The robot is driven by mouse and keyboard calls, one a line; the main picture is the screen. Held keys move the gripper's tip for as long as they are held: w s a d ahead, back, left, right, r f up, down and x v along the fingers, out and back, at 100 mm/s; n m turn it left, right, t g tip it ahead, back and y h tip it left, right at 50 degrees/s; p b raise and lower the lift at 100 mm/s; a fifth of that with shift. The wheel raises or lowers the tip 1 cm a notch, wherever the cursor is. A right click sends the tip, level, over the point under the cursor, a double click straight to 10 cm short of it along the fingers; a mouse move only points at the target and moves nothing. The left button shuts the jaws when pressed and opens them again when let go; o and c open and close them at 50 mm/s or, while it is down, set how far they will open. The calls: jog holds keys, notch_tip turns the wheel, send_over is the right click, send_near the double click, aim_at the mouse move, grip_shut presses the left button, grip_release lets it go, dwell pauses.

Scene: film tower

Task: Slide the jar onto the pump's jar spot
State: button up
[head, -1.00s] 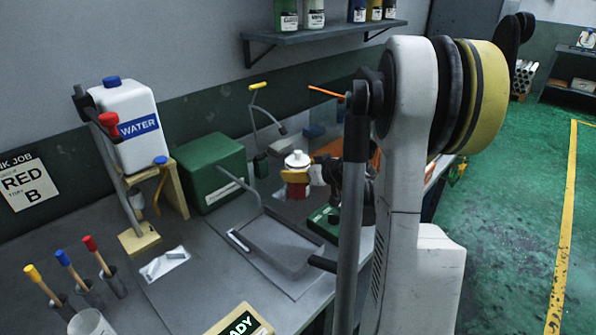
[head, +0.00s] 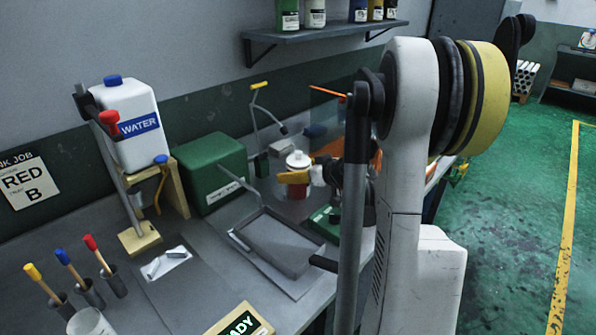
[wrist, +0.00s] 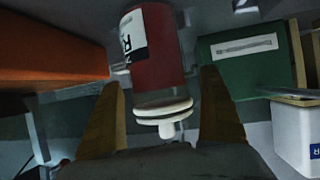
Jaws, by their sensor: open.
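The red jar (head: 297,191) has a white lid and stands on the bench beyond the grey tray. In the wrist view the jar (wrist: 156,45) shows a white label, with its lid pointing down the picture. My gripper (wrist: 162,95) is open, with one finger on either side of the lid end and gaps to both. In the head view one yellow finger (head: 293,177) crosses in front of the jar and hides part of it. A stand with a red-topped handle (head: 109,118) and a yellow-handled lever (head: 259,86) are in view; I cannot tell which is the pump. No jar spot is clearly visible.
A green box (head: 210,170) stands left of the jar, and a WATER container (head: 130,120) sits on a wooden stand. The grey tray (head: 290,247) lies in front. An orange object (wrist: 50,50) is beside the jar in the wrist view.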

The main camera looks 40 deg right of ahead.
jog(key=v, duration=1.2)
jog(key=a+g+y, duration=0.2)
jog(key=a+g, duration=0.2)
jog(key=a, duration=1.7)
jog(key=s+a+f+g+h, duration=0.1)
jog(key=s+a, duration=0.9)
jog(key=a, duration=0.2)
jog(key=shift+s+a+n+g, duration=0.2)
jog(key=shift+a+n+g, duration=0.1)
jog(key=shift+a, duration=0.1)
